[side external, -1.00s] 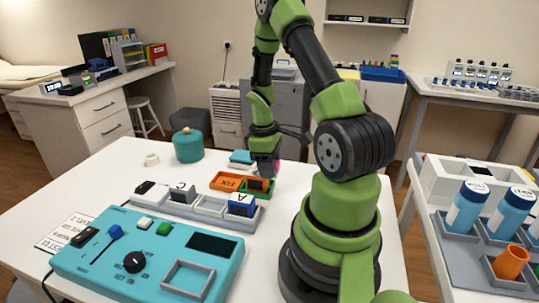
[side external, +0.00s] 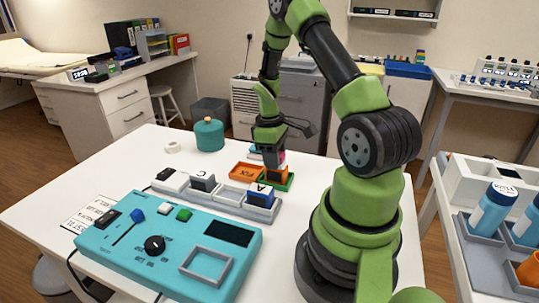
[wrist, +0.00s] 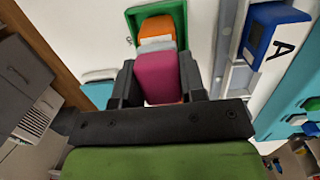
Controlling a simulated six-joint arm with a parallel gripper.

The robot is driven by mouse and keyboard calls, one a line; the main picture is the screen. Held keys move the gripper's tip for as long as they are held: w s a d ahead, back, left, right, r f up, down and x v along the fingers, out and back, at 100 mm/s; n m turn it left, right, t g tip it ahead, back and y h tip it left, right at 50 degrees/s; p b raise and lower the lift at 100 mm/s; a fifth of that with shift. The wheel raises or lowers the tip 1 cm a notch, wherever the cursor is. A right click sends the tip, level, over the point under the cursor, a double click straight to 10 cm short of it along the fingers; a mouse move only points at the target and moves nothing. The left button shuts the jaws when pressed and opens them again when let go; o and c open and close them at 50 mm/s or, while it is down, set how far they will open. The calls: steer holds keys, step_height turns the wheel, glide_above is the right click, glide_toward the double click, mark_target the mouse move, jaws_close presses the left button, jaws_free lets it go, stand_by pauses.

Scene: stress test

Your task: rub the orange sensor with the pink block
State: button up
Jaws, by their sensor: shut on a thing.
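My gripper (wrist: 155,85) is shut on the pink block (wrist: 158,78), with one dark finger on either side of it. In the wrist view, an orange piece (wrist: 155,28), which appears to be the orange sensor, lies in a green tray (wrist: 131,22). A pale grey part (wrist: 157,44) shows between the orange piece and the pink block; I cannot tell whether block and sensor touch. In the side view, my gripper (side external: 271,160) is just behind the green tray (side external: 291,181), and only a sliver of the pink block (side external: 281,157) shows.
An orange tray (side external: 243,171) stands left of the green one. In front is a grey rack (side external: 228,196) with lettered blocks, including a blue "A" block (side external: 261,192). A teal control panel (side external: 170,250) fills the table's front. A teal pot (side external: 209,134) stands behind.

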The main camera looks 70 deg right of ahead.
steer(key=shift+s, duration=2)
step_height(320, 180, up, 8)
steer(key=shift+w, duration=0.15)
steer(key=shift+r, duration=0.1)
steer(key=w+a+r, duration=0.2)
steer(key=w+a, duration=0.3)
steer(key=a, duration=0.5)
steer(key=w+a+r, duration=0.2)
steer(key=w+a, duration=0.3)
steer(key=a, duration=0.6)
steer(key=shift+w+r, duration=0.2)
steer(key=shift+w, duration=0.05)
